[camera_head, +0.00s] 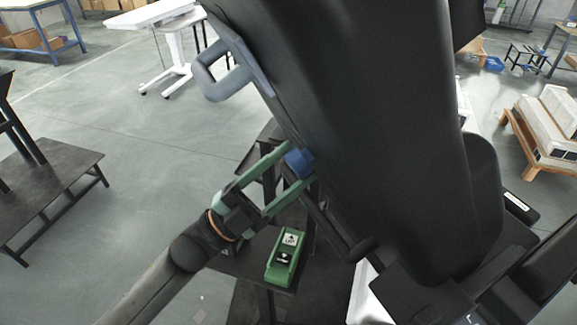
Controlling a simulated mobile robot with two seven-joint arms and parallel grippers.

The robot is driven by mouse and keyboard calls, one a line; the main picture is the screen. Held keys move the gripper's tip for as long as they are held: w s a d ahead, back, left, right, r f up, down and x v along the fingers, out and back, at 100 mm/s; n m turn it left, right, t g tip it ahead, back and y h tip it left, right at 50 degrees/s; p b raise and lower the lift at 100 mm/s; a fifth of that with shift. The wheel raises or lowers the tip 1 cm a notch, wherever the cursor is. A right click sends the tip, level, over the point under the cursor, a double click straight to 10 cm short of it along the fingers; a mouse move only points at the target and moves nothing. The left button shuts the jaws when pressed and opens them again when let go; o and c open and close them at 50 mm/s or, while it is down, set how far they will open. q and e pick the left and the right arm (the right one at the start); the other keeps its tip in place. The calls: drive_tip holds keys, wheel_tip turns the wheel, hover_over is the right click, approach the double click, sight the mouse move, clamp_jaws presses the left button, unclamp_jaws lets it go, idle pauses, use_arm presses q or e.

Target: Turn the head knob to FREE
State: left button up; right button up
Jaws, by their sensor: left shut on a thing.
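The blue head knob (299,160) sticks out from the left side of a large black padded piece (375,110). My left gripper (297,167) reaches up from the lower left, with one green finger on each side of the knob. It is shut on the knob. The fingers partly cover the knob, and I see no marking on it that reads FREE. My right gripper is not in the picture.
A grey-blue loop handle (211,88) juts from the black piece above the knob. A green box with labels (286,256) lies below my gripper on a dark surface. A black bench (50,185) stands at the left. Open floor lies between.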

use_arm(q)
drive_tip(key=o, duration=1.4)
drive_tip(key=shift+c, duration=0.2)
drive_tip(key=b+v, duration=0.4)
drive_tip(key=v, duration=0.8)
drive_tip(key=shift+f, duration=0.2)
drive_tip(key=shift+s+a, duration=0.1)
drive_tip(key=shift+a, duration=0.05)
